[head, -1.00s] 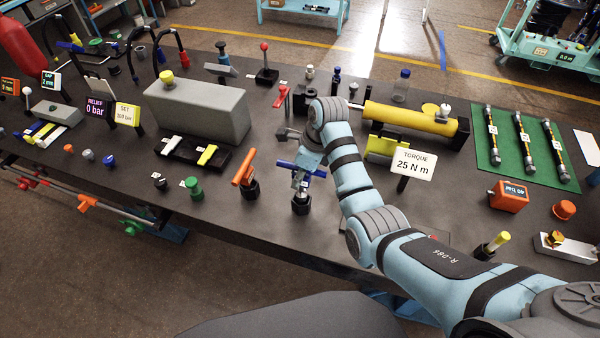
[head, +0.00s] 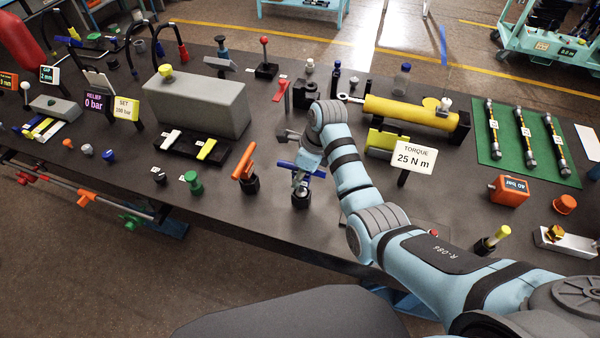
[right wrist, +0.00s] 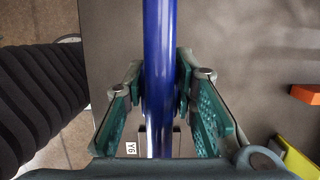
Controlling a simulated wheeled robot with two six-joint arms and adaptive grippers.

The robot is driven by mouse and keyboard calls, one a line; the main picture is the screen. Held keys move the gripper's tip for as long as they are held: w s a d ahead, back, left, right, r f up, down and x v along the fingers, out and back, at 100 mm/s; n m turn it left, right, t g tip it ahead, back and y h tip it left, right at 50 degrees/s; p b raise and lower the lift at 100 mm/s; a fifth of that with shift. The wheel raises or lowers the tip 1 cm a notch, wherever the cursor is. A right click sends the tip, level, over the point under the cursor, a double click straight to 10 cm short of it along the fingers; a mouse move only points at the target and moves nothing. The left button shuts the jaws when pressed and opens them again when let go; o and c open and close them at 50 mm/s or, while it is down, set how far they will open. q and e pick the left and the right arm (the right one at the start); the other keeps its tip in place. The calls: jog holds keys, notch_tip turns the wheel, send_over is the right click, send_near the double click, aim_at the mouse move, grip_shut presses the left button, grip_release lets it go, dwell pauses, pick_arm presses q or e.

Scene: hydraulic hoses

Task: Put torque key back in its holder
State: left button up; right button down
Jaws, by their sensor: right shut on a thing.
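A blue T-handled key (head: 316,173), which I take to be the torque key, stands near the front edge of the dark bench. Its blue bar (right wrist: 160,60) runs up the middle of the right wrist view. My right gripper (right wrist: 162,95) is shut on this bar, with a pad on each side. A black holder (head: 301,201) is directly below the key. The head view does not show clearly how deep the key sits in it, and my gripper hides part of the key. My left gripper is not in view.
An orange T-handled key (head: 246,160) stands in a black base just left. A TORQUE 25 N m sign (head: 413,158) and a yellow cylinder (head: 410,112) are to the right. A grey block (head: 198,103) is behind left. The bench front between the holder and its edge is clear.

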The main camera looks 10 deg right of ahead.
jog(key=shift+f+b, duration=0.35)
jog(key=shift+f, duration=0.9)
jog(key=c, duration=1.2)
grip_release()
jog(key=shift+c, duration=0.2)
jog(key=v, duration=0.7)
jog(key=shift+s+r, duration=0.1)
jog(key=shift+r, duration=0.15)
